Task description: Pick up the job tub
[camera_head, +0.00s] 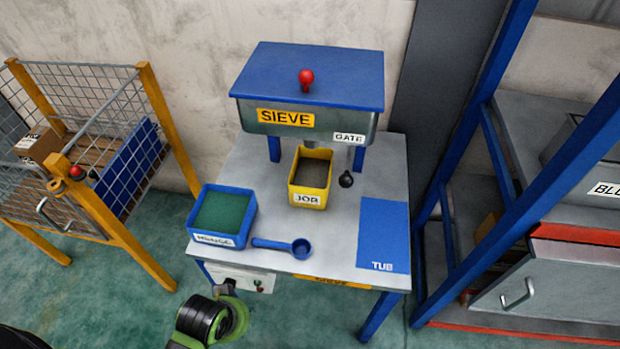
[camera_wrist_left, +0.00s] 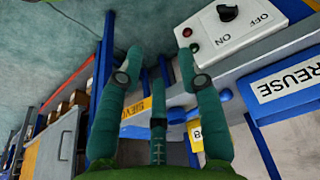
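The job tub (camera_head: 310,198) is a small yellow open box with a JOB label and dark grainy stuff inside. It stands upright on the grey table under the sieve's spout; a yellow part of it shows between my fingers in the left wrist view (camera_wrist_left: 195,135). My left gripper (camera_head: 226,287) is low, in front of the table's front edge and well apart from the tub. In the left wrist view its green fingers (camera_wrist_left: 160,60) are spread with nothing between them. My right gripper is not in view.
The blue-lidded sieve (camera_head: 308,80) stands behind and above the tub, with a black gate knob (camera_head: 346,180) beside it. A blue tub (camera_head: 221,215), a blue scoop (camera_head: 285,246) and a blue TUB mat (camera_head: 383,237) share the table. A switch box (camera_head: 240,279) hangs at the front.

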